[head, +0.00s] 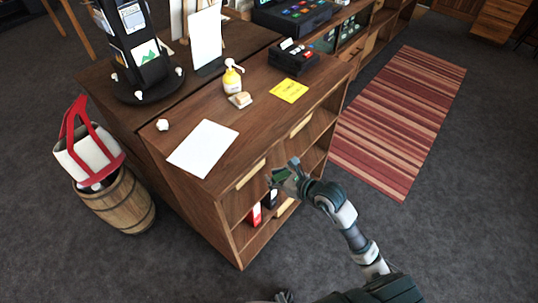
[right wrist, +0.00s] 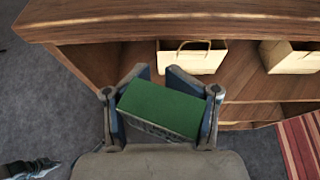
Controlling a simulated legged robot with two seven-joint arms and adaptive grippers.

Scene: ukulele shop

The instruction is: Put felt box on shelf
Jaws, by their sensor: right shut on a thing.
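The felt box is a green block (right wrist: 160,108) between the two fingers of my right gripper (right wrist: 162,105). In the head view the right gripper (head: 281,176) is at the front of the wooden counter, and a bit of the green box (head: 279,174) shows there. The shelf is the open-fronted compartments of the counter (head: 238,209). In the right wrist view the box is in front of the shelf opening, below the counter's top edge (right wrist: 170,22). Part of what looks like my left gripper (head: 284,296) shows at the bottom edge; its fingers are unclear.
Paper bags (right wrist: 192,62) stand inside the shelf. The counter top holds a white sheet (head: 203,147), a pump bottle (head: 232,80) and a yellow note (head: 289,91). A striped rug (head: 400,120) lies right.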

